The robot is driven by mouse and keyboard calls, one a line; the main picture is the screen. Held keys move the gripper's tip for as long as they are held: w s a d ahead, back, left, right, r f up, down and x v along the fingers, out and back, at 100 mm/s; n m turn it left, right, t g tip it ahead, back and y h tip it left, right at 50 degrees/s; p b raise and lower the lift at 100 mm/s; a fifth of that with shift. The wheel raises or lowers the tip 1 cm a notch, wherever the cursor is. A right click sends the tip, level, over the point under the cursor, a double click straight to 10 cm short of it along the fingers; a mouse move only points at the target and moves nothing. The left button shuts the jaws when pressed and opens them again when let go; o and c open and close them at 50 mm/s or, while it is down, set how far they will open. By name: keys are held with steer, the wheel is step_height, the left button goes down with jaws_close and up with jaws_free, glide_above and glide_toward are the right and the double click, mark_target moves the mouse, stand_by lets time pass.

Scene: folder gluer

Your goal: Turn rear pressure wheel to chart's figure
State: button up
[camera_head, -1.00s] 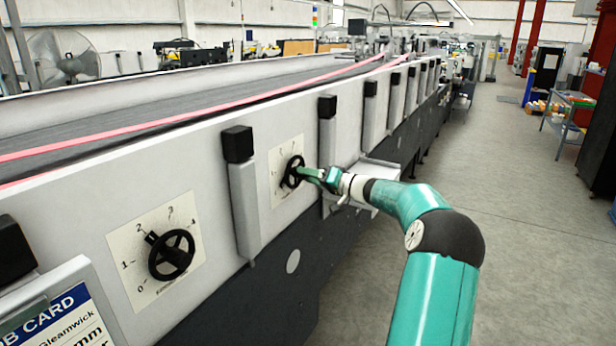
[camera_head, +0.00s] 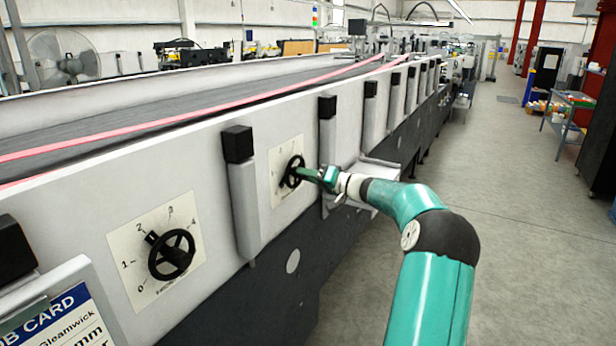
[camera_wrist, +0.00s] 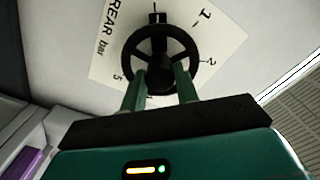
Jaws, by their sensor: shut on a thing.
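The rear pressure wheel (camera_head: 292,171) is a small black spoked handwheel on a white dial plate on the machine's side. In the wrist view the same wheel (camera_wrist: 157,50) fills the upper middle, with a black pointer block (camera_wrist: 157,18) above it. The plate (camera_wrist: 105,62) reads "REAR bar"; a 1, a 2 and a 5 show, the other figures are hidden or out of view. My gripper (camera_head: 306,172) is at the wheel from the right. Its two green fingers (camera_wrist: 160,82) are shut on the wheel's lower part.
A nearer black handwheel (camera_head: 170,254) has a plate marked 0 to 4. A job card (camera_head: 58,325), cut off at lower left, shows "Gleamwick" and "mm". Black-capped posts (camera_head: 243,190) flank the wheels. A tray (camera_head: 366,175) juts out behind my gripper.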

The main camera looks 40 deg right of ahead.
steer(key=shift+r+m, duration=0.1)
steer(key=shift+m, duration=9.6)
steer(key=o, duration=1)
steer(key=shift+c, duration=0.2)
steer(key=shift+s, duration=0.1)
